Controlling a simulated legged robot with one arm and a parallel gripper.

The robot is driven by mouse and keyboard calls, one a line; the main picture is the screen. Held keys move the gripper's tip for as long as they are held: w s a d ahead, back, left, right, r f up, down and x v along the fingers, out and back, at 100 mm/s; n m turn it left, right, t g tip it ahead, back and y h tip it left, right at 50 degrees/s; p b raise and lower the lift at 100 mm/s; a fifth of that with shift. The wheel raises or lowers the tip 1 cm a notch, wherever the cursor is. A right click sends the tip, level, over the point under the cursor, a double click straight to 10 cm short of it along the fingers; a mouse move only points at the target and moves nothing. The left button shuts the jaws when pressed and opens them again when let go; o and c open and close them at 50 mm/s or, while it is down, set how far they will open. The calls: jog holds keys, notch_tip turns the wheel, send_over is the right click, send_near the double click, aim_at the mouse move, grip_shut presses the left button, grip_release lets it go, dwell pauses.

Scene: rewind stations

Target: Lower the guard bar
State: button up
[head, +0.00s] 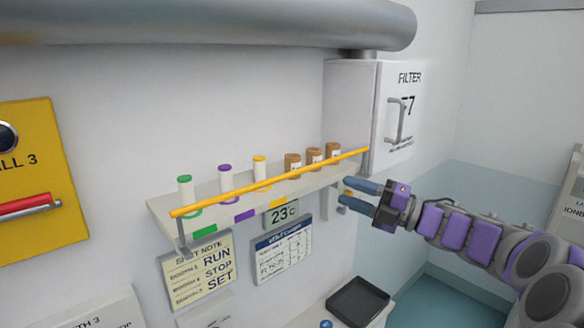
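The guard bar (240,195) is a thin orange-yellow rod. It runs along the front of a wall shelf (163,207), slanting up to the right in the picture, at about the height of the bottles behind it. Its left end meets a grey bracket (182,238) at the shelf's left end. My gripper (343,192) has blue fingers, spread apart with nothing visible between them. It is just below and right of the shelf's right end, under the bar's right part, and appears apart from the bar.
Several small bottles and vials (226,178) stand on the shelf behind the bar. A white FILTER cabinet (395,130) with a handle is at the right end. A large grey pipe (200,22) runs overhead. A black tray (358,300) lies below. Paper notes (198,270) hang under the shelf.

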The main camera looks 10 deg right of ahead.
aim_at(295, 173)
jog(key=p+x, duration=0.2)
jog(key=x, duration=1.3)
jog(key=shift+w+a+r, duration=0.1)
jog(key=shift+c, duration=0.2)
grip_shut()
